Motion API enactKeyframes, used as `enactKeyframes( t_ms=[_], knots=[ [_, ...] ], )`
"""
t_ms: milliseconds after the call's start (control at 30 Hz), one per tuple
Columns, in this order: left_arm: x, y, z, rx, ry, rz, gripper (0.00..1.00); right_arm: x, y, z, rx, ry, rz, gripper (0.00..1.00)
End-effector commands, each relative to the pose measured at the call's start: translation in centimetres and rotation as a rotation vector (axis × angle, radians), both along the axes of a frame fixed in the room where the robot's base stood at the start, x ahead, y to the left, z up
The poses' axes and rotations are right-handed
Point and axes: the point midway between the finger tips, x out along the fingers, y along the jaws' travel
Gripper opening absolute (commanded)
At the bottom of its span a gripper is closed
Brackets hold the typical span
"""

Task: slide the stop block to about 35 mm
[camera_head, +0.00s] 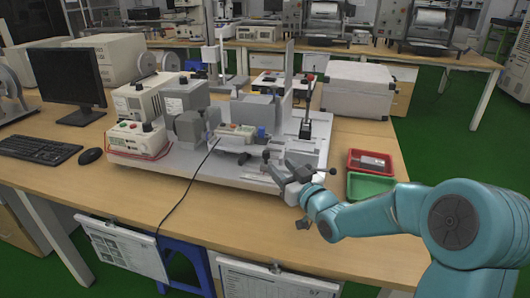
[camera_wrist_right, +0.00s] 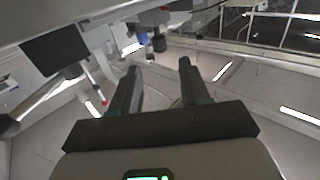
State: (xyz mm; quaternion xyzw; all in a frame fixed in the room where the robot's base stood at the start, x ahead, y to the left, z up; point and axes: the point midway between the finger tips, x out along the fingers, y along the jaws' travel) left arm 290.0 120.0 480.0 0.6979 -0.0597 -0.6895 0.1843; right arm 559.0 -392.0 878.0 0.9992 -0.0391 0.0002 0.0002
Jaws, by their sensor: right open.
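A grey test rig stands on a pale base plate (camera_head: 185,165) on the wooden bench in the head view. A small blue part (camera_head: 261,132) shows on the rig, close above my right gripper (camera_head: 271,166). My right gripper is at the front right of the rig. In the right wrist view its two dark fingers (camera_wrist_right: 158,72) are spread, with empty space between them. A dark knob (camera_wrist_right: 159,43) and a blue part (camera_wrist_right: 143,38) lie beyond the fingertips. I cannot pick out the stop block or a scale for certain. My left gripper is not in view.
An upright lever (camera_head: 307,100) with a red top rises behind my right gripper. A red tray (camera_head: 370,162) and a green tray (camera_head: 369,187) sit right of the rig. A black cable (camera_head: 190,185) crosses the bench front.

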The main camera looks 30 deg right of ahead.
Motion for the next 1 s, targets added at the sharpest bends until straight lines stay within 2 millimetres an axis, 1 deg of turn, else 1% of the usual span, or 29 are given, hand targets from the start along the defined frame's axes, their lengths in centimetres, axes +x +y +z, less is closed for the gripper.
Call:
enactKeyframes(
  t_ms=[33,200,300,400,500,600,800,833,867,900,967,1000],
  knots=[
    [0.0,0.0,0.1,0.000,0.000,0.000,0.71,1.3,0.0,0.0,0.000,-0.001,0.003,0.46],
    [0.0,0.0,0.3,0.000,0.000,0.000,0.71,5.3,-0.4,0.0,0.000,-0.001,0.001,0.46],
    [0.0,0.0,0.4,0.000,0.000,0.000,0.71,7.2,-0.5,0.0,0.000,0.000,0.002,0.46],
    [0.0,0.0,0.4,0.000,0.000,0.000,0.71,8.5,-0.7,0.0,-0.001,0.000,0.000,0.46],
    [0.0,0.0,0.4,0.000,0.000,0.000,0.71,9.3,-0.7,0.0,0.000,0.000,0.000,0.46],
    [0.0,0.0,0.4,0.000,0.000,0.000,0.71,9.7,-0.8,0.0,0.000,0.001,0.000,0.46],
    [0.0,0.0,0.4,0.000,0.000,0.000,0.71,9.7,-0.8,0.0,0.000,0.001,-0.001,0.46],
    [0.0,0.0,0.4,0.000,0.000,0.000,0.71,9.7,-0.8,0.0,0.000,0.000,-0.001,0.42],
    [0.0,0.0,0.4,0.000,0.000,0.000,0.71,9.7,-0.8,0.0,0.000,0.000,-0.001,0.33],
    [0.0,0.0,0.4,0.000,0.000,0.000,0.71,9.7,-0.8,0.0,0.000,0.000,-0.001,0.20],
    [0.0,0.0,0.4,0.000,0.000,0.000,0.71,9.7,-0.8,0.0,0.000,0.000,-0.001,0.00],
    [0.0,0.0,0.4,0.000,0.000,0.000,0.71,9.7,-0.8,0.0,0.000,0.000,-0.001,0.00]
  ],
)
